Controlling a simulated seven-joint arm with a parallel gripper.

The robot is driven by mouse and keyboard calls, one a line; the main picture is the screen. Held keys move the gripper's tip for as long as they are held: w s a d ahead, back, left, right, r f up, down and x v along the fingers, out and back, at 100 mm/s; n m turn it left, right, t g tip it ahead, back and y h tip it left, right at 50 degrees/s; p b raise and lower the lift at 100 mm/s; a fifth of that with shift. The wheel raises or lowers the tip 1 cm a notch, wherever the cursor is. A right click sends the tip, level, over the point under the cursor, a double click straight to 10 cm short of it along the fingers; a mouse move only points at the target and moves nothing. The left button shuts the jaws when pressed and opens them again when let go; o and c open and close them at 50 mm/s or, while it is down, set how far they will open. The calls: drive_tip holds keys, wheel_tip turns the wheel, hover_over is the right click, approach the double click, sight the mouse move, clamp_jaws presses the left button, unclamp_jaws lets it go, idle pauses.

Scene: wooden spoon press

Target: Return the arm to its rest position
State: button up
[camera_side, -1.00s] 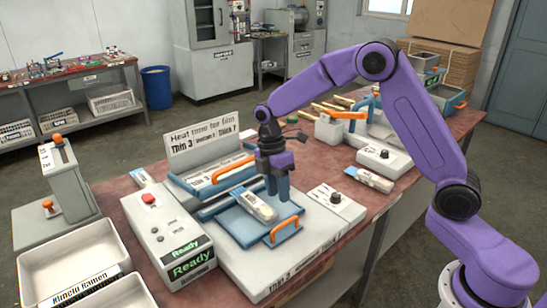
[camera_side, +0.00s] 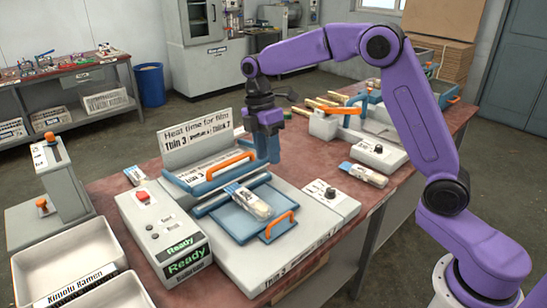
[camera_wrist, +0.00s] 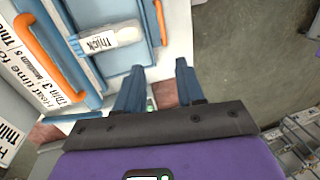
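My gripper (camera_side: 268,158) hangs in the air above the back right of the press station, fingers pointing down. In the wrist view its two blue fingers (camera_wrist: 158,82) stand apart with nothing between them. A pale packet (camera_side: 249,202) lies on the blue plate (camera_side: 240,222) with the orange handle, below and in front of my gripper. In the wrist view this packet (camera_wrist: 108,38) shows a "Thick" label and is clear of the fingers. My purple arm (camera_side: 420,110) reaches in from the right, its elbow raised.
The raised press lid (camera_side: 205,168) with an orange handle stands just left of my gripper. A sign (camera_side: 195,138) rises behind it. The control box (camera_side: 165,235) shows "Ready". Another packet (camera_side: 364,175) lies to the right, by a dial box (camera_side: 330,200). White bins (camera_side: 70,260) stand front left.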

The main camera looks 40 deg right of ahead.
drive_tip(key=s+a+m+t, duration=0.15)
drive_tip(key=s+m, duration=0.25)
drive_tip(key=s, duration=2)
drive_tip(key=s+d+f+m, duration=0.1)
drive_tip(key=s+d, duration=0.3)
drive_tip(key=s, duration=0.5)
drive_tip(key=shift+s+d+f+t, duration=0.35)
drive_tip(key=shift+f+t, duration=0.05)
drive_tip(key=shift+t, duration=0.05)
